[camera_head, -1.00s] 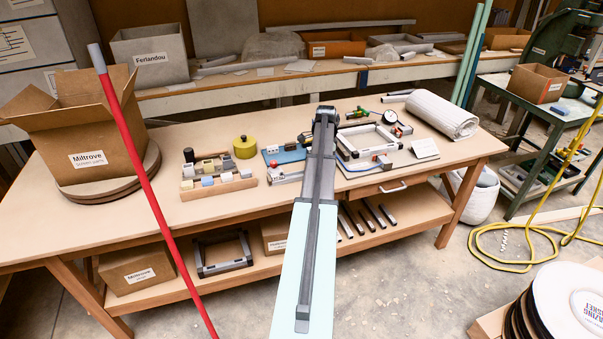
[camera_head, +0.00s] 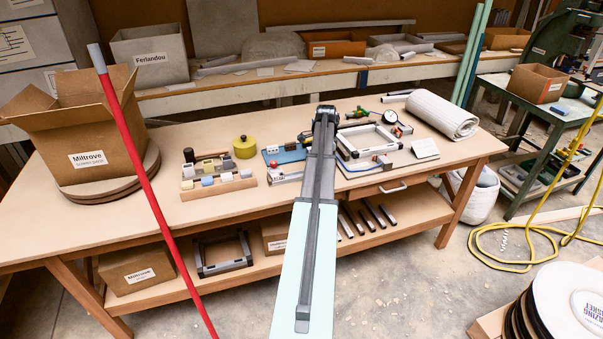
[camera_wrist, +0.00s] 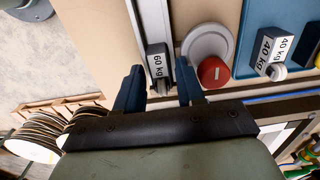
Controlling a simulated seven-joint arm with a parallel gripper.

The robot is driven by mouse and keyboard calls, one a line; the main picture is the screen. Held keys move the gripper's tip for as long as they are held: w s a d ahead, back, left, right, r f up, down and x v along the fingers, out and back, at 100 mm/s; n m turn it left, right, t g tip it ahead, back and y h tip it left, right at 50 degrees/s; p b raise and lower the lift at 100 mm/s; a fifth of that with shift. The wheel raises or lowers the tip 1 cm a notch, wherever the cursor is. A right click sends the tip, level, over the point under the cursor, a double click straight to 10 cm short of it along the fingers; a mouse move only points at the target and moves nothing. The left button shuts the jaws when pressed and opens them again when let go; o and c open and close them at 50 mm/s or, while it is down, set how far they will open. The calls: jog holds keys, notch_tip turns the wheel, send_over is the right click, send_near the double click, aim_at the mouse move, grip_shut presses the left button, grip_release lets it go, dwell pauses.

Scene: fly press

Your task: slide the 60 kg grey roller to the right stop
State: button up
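In the wrist view the grey roller (camera_wrist: 158,60), a block labelled "60 kg", sits at the end of a pale metal rail (camera_wrist: 152,20). My gripper (camera_wrist: 159,77) has its two dark blue fingers apart, one on each side of the roller's near end. Gaps show between the fingers and the roller, so I see no grip on it. In the head view my own arm hides the gripper and the roller. I cannot make out which part is the right stop.
A red knob (camera_wrist: 213,72) and a round white part (camera_wrist: 207,42) lie close to the right finger. Beyond them is a blue tray (camera_wrist: 247,60) with "40 kg" blocks (camera_wrist: 268,52). On the bench (camera_head: 150,220) a towel roll (camera_head: 441,114) and a cardboard box (camera_head: 85,145) flank the work area.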

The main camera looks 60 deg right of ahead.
jog(key=shift+r, duration=3.4)
